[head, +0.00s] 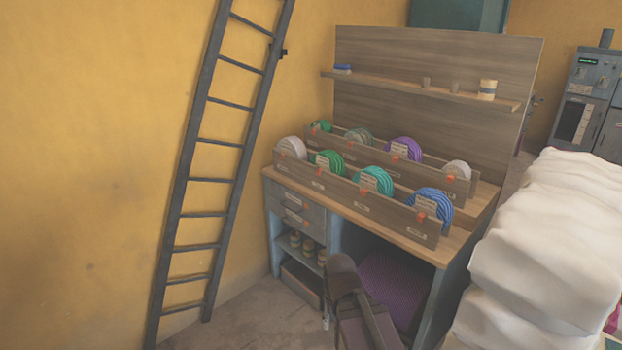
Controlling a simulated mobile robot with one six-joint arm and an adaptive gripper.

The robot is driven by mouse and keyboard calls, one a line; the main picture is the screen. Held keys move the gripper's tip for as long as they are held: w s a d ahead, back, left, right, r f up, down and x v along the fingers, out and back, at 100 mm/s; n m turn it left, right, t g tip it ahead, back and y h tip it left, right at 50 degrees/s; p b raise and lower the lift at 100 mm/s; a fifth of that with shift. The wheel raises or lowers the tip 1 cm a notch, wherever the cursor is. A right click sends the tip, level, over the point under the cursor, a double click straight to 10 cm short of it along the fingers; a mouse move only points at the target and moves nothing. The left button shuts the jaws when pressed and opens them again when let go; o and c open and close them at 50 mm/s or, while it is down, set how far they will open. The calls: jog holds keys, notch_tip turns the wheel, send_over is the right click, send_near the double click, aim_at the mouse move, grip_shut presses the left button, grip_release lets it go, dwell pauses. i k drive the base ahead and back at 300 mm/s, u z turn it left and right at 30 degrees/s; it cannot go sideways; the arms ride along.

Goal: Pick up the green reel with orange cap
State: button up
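A green reel (328,163) stands in the front rack on the workbench, second from the left, with a small orange spot on its left side. Another, smaller-looking green reel (322,126) stands at the left end of the back rack, also with an orange spot. Both reels are upright and their lower parts are hidden by the rack boards. I cannot tell whether the orange spots are caps.
The front rack (362,208) also holds white, teal and blue reels; the back rack holds grey-green, purple and white ones. A ladder (213,150) leans at the left. White sacks (545,255) crowd the right.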

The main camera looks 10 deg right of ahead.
aim_at(329, 161)
jog(key=u, duration=0.3)
jog(key=k, duration=0.9)
jog(key=u, duration=0.4)
jog(key=i, duration=1.35)
jog(key=z, duration=0.5)
jog(key=i, duration=1.1)
jog(key=z, duration=0.3)
